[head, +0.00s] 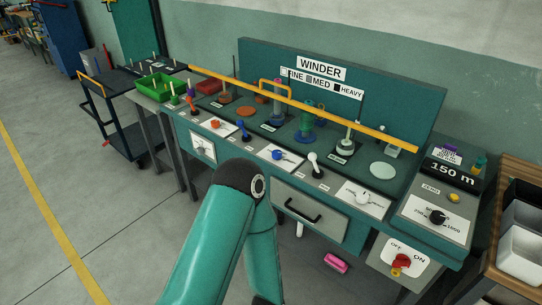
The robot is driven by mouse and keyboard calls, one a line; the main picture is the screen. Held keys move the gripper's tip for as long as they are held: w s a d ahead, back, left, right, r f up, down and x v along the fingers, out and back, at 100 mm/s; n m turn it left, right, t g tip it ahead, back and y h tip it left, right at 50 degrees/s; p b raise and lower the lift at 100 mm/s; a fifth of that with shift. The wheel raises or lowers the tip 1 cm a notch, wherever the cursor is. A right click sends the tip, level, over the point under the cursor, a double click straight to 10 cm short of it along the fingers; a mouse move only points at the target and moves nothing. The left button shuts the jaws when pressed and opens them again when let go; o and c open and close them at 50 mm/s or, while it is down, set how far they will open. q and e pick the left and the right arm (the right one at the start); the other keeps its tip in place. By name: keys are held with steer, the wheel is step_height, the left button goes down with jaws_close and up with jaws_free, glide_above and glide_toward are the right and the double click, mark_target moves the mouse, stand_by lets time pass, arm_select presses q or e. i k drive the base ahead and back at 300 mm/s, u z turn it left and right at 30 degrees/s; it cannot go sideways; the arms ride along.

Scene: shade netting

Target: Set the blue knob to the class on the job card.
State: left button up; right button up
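The blue knob (277,155) sits on a white plate on the front panel of the teal winder bench (330,220); its pointer direction and the plate's marks are too small to read. A WINDER sign (321,68) stands at the back, above a FINE, MED, HEAVY legend strip (322,84). A small white printed card (363,155) at the right back may be the job card; its text is unreadable. A teal arm of mine rises from the bottom and bends in front of the bench. Neither gripper shows.
A yellow bar (305,105) spans above the bench top. Beside the blue knob are a blue lever (243,130), a white lever (313,162) and an orange knob (215,124). A red switch (401,262) is at lower right. A pink object (336,263) lies below the drawer.

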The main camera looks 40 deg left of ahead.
mark_target(277, 154)
steer(key=u, duration=0.3)
steer(key=i, duration=0.75)
steer(key=u, duration=0.7)
